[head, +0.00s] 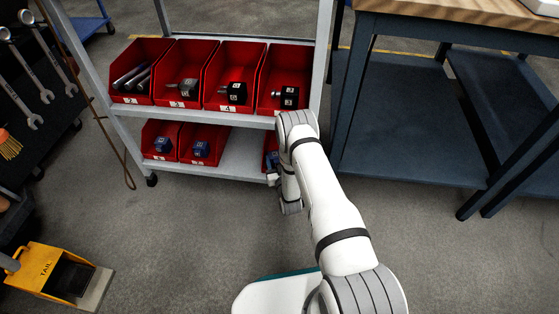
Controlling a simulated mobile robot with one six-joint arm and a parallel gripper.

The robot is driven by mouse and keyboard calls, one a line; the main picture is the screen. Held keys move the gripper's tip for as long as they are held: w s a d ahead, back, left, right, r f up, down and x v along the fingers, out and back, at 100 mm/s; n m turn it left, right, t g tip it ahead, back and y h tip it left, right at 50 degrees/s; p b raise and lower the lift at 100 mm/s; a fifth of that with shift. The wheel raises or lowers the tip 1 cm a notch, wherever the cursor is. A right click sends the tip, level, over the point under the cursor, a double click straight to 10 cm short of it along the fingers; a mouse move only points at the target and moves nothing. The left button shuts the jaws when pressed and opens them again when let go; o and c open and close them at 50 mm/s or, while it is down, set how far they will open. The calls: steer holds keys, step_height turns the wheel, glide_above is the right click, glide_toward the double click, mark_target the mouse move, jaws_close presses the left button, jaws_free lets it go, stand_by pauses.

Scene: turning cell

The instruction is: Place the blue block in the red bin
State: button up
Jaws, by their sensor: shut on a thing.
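My gripper (272,179) is low in front of the right end of the lower shelf, mostly hidden by my own wrist. It is shut on what looks like a blue block (274,157), which shows only as a small blue patch at a red bin (265,162) there. My arm hides most of that bin, so I cannot tell whether the block is inside it or in front of it. Two more red bins, a left one (149,156) and a right one (193,162), stand at the left of the lower shelf, each with a blue block inside.
Several numbered red bins with dark metal parts fill the upper shelf (190,116). The rack's right post (322,55) is close to my arm. The middle floor is clear.

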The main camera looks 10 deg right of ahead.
steer(key=o, duration=0.8)
steer(key=shift+r, duration=0.15)
steer(key=s+p, duration=0.1)
steer(key=s, duration=0.3)
steer(key=s+p, duration=0.2)
steer(key=s, duration=0.2)
steer(key=s+d+p, duration=0.1)
steer(key=s, duration=0.3)
steer(key=shift+w, duration=0.1)
